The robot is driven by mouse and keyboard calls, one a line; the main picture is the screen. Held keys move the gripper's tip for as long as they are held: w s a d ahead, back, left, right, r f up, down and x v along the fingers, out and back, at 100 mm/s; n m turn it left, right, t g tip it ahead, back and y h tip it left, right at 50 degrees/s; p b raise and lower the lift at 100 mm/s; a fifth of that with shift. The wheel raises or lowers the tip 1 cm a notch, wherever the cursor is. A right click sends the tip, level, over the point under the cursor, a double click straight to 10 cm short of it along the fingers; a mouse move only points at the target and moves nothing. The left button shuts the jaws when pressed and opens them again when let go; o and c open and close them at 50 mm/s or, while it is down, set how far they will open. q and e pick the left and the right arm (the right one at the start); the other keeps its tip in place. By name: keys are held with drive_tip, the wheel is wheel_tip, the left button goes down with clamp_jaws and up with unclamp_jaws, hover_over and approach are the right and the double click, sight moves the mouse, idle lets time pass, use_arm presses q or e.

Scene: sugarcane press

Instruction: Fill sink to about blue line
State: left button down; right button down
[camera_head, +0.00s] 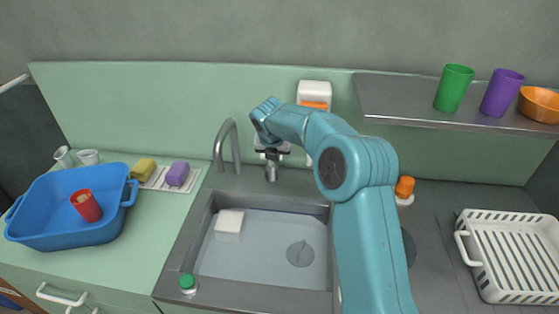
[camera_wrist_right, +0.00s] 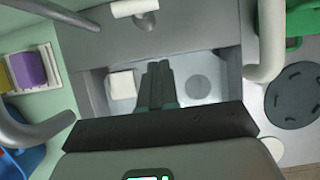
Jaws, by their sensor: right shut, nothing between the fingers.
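The grey sink (camera_head: 205,235) is sunk into the counter. The curved grey faucet (camera_head: 222,140) stands behind the sink. My right gripper (camera_head: 271,150) is above a short metal tap piece (camera_head: 271,172) right of the faucet; I cannot tell whether they touch. In the right wrist view its fingers (camera_wrist_right: 158,85) are together and empty, seen against the sink. My left gripper is out of view.
A blue tub (camera_head: 60,225) holding a red cup (camera_head: 86,205) stands at left, beside yellow and purple sponges (camera_head: 177,174). A white rack (camera_head: 510,255) is at right. A shelf (camera_head: 400,100) holds cups.

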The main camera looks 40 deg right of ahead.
drive_tip(key=w+d+f+p, duration=0.3)
drive_tip(key=d+f, duration=0.3)
drive_tip(key=f, duration=0.2)
drive_tip(key=shift+w+d+p, duration=0.25)
drive_tip(key=shift+w+p, duration=0.1)
drive_tip(key=shift+w, duration=0.4)
drive_tip(key=shift+w, duration=0.1)
